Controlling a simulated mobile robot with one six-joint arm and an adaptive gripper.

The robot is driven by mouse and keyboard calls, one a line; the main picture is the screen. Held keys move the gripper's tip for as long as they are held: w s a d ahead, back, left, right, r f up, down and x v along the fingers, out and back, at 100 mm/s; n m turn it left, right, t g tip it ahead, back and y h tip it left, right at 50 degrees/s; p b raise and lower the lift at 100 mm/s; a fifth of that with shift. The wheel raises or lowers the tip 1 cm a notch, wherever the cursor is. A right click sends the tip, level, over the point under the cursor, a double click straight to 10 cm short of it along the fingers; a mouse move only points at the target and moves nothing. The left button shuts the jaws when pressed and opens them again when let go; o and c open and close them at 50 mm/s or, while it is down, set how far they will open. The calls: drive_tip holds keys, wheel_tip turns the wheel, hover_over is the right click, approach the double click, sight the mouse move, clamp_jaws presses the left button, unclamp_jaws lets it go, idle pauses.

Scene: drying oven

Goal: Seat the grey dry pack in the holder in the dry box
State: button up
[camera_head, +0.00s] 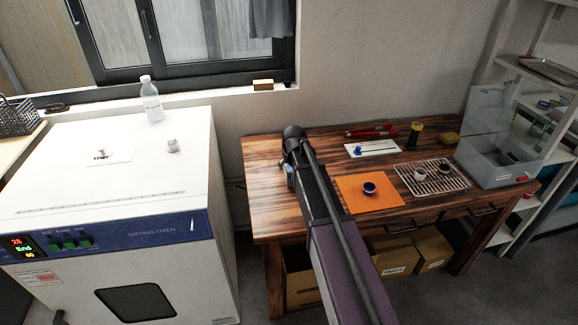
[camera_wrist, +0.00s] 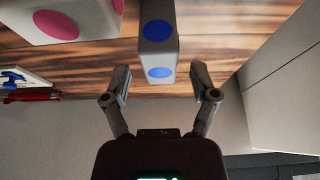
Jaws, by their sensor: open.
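In the wrist view, a grey block with blue dots (camera_wrist: 158,52), which looks like the grey dry pack, stands on the wooden table. My gripper (camera_wrist: 160,76) is open, its fingertips on either side of the block's near end with gaps at both sides. In the head view my gripper is mostly hidden behind my arm, and a small pale and blue patch (camera_head: 289,178) shows beside the arm. The clear dry box (camera_head: 487,168) stands at the table's right end, lid raised. A small dark item (camera_head: 505,158) lies inside; I cannot tell if it is the holder.
A pale block with pink dots (camera_wrist: 75,32) stands close to the grey block. An orange mat (camera_head: 383,204) bears a dark blue cup (camera_head: 369,188). A wire rack (camera_head: 447,186) and a white card (camera_head: 362,153) lie on the table. The drying oven (camera_head: 100,200) stands left.

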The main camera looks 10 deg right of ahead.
drive_tip(key=p+v, duration=0.9)
drive_tip(key=v, duration=0.1)
drive_tip(key=shift+r, duration=0.4)
drive_tip(key=shift+s, duration=0.15)
idle(0.5)
drive_tip(key=s+f+g, duration=0.1)
drive_tip(key=s+g, duration=0.3)
drive_tip(key=s, duration=2)
drive_tip(key=shift+s+a+f+g, duration=0.25)
drive_tip(key=shift+s+a+g, duration=0.05)
drive_tip(key=shift+a, duration=0.1)
drive_tip(key=shift+o, duration=0.5)
drive_tip(key=shift+w, duration=0.1)
wheel_tip(320, 180, up, 4)
drive_tip(key=p, duration=0.4)
hover_over(290, 167)
drive_tip(key=shift+f, duration=0.2)
wheel_tip(290, 167, down, 8)
drive_tip(key=b, duration=0.8)
drive_tip(key=shift+f, duration=0.15)
